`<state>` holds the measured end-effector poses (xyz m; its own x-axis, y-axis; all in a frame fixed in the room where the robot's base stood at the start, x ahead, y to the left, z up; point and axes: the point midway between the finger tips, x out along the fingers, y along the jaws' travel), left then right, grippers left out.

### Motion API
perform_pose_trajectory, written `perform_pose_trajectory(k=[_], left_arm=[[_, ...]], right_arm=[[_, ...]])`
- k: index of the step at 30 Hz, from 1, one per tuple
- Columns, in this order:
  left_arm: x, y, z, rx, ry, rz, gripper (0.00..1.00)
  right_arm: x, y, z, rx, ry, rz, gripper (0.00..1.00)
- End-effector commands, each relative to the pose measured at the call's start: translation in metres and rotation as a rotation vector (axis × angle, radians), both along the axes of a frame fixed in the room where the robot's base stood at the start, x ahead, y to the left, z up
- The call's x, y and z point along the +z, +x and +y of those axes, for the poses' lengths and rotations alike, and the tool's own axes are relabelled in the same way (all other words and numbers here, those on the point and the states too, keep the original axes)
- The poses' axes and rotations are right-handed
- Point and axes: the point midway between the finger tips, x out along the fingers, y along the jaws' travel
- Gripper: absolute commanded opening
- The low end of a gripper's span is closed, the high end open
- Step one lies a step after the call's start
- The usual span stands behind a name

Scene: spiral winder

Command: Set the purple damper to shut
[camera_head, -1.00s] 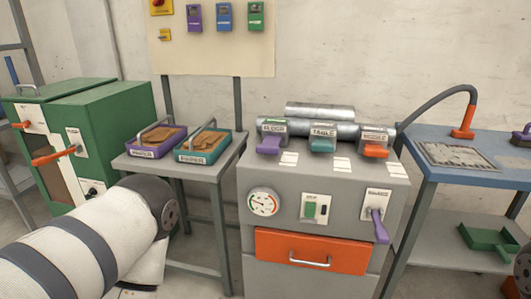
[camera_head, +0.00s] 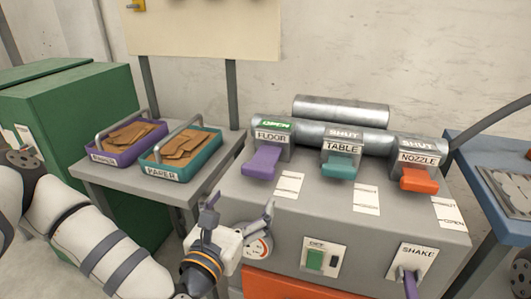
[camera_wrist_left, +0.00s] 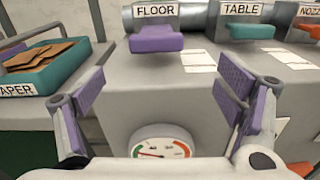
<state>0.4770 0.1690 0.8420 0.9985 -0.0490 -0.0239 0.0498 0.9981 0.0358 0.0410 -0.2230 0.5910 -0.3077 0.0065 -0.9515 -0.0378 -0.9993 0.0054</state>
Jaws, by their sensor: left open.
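The purple damper handle (camera_head: 263,161) sits on the duct at the left of the grey machine. Its plate reads FLOOR, and a green OPEN sign shows above it. In the left wrist view the purple handle (camera_wrist_left: 157,39) lies ahead, beyond my fingers. My left gripper (camera_head: 238,209) is open and empty, in front of the machine near the gauge and below the purple handle, apart from it. In the wrist view its purple-padded fingers (camera_wrist_left: 165,88) are spread wide. My right gripper is not in view.
The teal TABLE handle (camera_head: 341,165) and orange NOZZLE handle (camera_head: 419,180) stand to the right, both signed SHUT. A gauge (camera_head: 259,246), green switch (camera_head: 315,261) and purple SHAKE lever (camera_head: 410,284) are on the front. Two paper trays (camera_head: 181,148) stand on a side table (camera_head: 105,179).

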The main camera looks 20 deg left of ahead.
Motion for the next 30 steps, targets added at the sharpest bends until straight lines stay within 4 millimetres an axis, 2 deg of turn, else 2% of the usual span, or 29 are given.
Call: perform_pose_trajectory(k=[5, 12, 16, 21, 28, 30], left_arm=[[0.008, 0.024, 0.005, 0.021, -0.04, -0.025, 0.87], [0.006, 0.085, 0.001, 0.018, -0.037, -0.023, 0.87], [0.005, 0.108, 0.0, 0.016, -0.037, -0.019, 0.87], [0.005, 0.122, 0.0, 0.016, -0.037, -0.017, 0.87], [0.005, 0.123, 0.0, 0.015, -0.037, -0.017, 0.87], [0.005, 0.123, 0.0, 0.015, -0.037, -0.017, 0.71]], right_arm=[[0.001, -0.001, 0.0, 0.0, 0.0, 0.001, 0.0], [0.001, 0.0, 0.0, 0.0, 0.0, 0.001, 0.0], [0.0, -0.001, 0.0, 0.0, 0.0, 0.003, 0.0], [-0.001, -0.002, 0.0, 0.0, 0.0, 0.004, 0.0], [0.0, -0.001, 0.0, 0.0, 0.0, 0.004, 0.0], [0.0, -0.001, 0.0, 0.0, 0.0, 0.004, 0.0]])
